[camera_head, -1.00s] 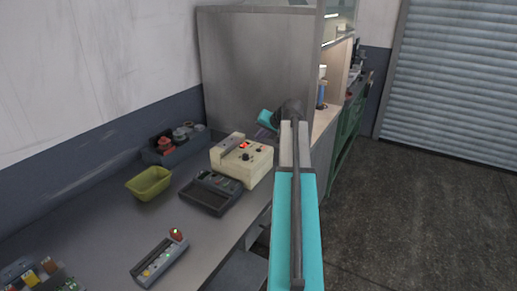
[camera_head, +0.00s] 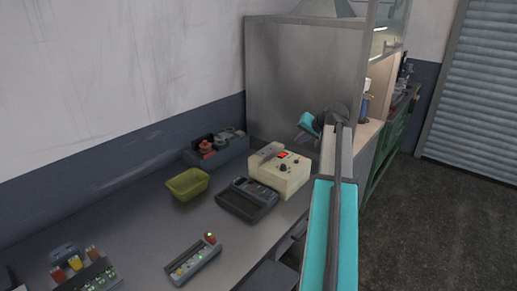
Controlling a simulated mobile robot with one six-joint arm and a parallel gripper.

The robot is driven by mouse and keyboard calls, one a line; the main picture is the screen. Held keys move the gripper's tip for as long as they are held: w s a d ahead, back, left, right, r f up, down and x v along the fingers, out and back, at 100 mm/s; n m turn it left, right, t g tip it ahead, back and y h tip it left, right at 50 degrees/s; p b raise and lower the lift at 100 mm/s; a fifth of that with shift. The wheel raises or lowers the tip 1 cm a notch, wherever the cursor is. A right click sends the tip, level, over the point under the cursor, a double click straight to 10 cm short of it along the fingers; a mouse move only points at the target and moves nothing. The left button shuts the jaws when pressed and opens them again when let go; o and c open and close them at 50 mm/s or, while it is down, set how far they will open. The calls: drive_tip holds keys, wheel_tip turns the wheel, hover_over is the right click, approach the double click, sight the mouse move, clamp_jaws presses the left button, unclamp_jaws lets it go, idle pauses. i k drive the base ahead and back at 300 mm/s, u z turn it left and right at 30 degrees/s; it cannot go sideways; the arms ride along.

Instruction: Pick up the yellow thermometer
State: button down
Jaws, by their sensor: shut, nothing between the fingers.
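I cannot make out a yellow thermometer for certain. A small yellow piece (camera_head: 75,263) shows among coloured parts at the lower left, too small to identify. My gripper (camera_head: 301,138) is at the end of my teal arm, in front of the grey cabinet side and above the far end of the bench. It is small and partly hidden by the wrist; it looks shut and empty, apart from every object.
The grey bench (camera_head: 140,225) holds a yellow-green bin (camera_head: 186,184), a dark parts tray (camera_head: 215,150), a cream control box (camera_head: 280,171), a dark keypad device (camera_head: 247,200) and a grey button panel (camera_head: 193,260). Open floor (camera_head: 430,225) lies to the right.

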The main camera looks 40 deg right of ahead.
sight(76, 264)
drive_tip(key=k, duration=1)
